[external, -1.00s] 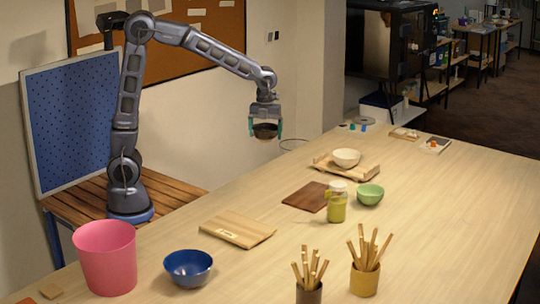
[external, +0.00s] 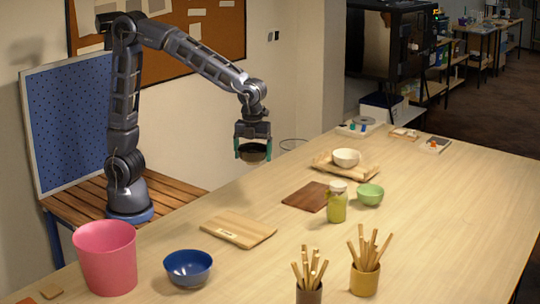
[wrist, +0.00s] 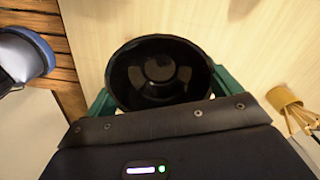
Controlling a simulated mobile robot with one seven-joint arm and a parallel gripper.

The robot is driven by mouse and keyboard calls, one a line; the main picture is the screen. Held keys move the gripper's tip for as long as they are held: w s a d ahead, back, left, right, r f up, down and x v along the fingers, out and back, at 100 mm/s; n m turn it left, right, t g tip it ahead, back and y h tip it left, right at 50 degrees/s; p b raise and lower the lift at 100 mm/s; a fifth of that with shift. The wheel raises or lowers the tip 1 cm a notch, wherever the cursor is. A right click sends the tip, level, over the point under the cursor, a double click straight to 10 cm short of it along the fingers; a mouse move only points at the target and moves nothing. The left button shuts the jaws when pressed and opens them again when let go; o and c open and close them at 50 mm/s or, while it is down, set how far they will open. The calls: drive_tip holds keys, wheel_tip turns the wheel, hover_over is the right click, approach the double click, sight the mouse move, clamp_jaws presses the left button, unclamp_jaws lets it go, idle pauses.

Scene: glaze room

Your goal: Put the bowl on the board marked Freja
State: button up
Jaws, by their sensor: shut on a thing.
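My gripper (external: 253,151) is shut on a dark bowl (external: 253,155) and holds it upright in the air at the table's far left edge. In the wrist view the black bowl (wrist: 160,75) sits between the green fingers, its opening towards the camera. A light wooden board (external: 238,229) with a small pale label lies on the table, below and in front of the bowl in the external view. A dark brown board (external: 304,196) lies farther right, and another light board (external: 330,171) bears a cream bowl (external: 346,157). I cannot read the name on any board.
A jar (external: 337,204) and a green bowl (external: 370,194) stand beside the dark board. A blue bowl (external: 188,268) and a pink bin (external: 105,258) are near the front left. Two cups of sticks (external: 365,279) stand at the front. The table's right side is clear.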

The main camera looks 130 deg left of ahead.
hover_over(237, 227)
drive_tip(key=a, duration=0.1)
drive_tip(key=f, duration=1.9)
drive_tip(key=shift+d+f, duration=0.15)
drive_tip(key=shift+d, duration=0.25)
drive_tip(key=shift+f, duration=0.1)
drive_tip(key=o, duration=0.8)
